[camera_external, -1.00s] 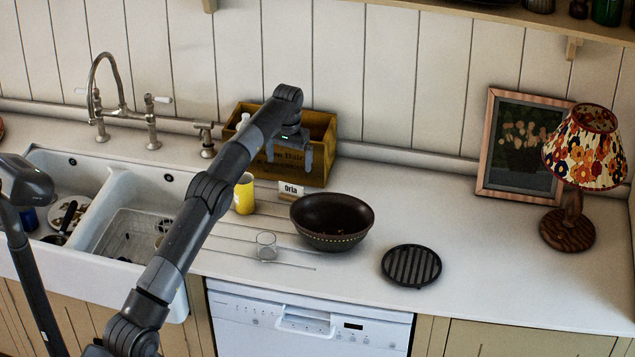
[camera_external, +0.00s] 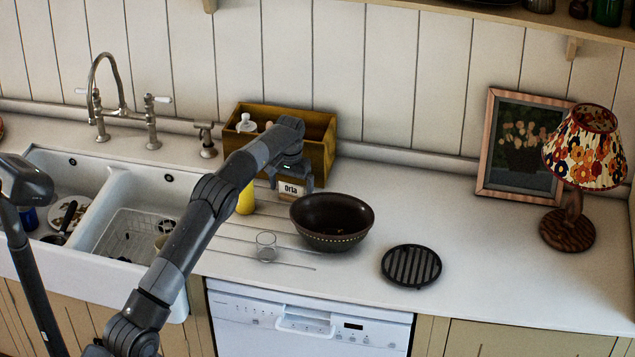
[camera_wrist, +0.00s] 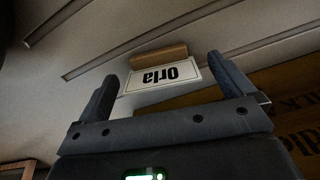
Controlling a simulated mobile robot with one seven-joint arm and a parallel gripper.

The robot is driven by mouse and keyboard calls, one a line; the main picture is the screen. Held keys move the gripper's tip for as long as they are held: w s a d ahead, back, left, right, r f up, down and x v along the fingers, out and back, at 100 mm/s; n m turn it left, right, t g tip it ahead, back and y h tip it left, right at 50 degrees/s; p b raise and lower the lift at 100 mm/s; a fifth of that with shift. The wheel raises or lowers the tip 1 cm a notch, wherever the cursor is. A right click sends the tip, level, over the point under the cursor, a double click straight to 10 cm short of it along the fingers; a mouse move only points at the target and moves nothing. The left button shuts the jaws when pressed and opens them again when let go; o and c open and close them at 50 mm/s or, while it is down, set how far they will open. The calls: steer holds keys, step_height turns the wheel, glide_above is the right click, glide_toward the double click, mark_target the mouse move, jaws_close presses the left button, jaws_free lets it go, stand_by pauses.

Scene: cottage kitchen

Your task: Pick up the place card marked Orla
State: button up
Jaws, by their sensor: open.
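The place card marked Orla (camera_external: 291,189) is a small white card in a light wooden base. It stands on the ribbed drainer in front of the wooden crate, left of the dark bowl. In the wrist view the card (camera_wrist: 162,76) shows upside down, with its wooden base (camera_wrist: 158,55) beyond it. My gripper (camera_external: 293,184) is right above and around the card in the external view. In the wrist view my gripper (camera_wrist: 160,78) is open, with one finger on each side of the card and visible gaps. Contact cannot be seen.
The wooden crate (camera_external: 318,150) with bottles stands close behind. A yellow container (camera_external: 246,199) is just left, and the dark bowl (camera_external: 332,222) just right. A clear glass (camera_external: 266,246) stands in front. A black trivet (camera_external: 411,265) lies farther right, with clear counter around it.

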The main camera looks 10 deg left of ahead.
steer(key=shift+c, duration=0.6)
steer(key=c, duration=0.9)
steer(key=shift+r, duration=0.1)
steer(key=shift+c, duration=0.2)
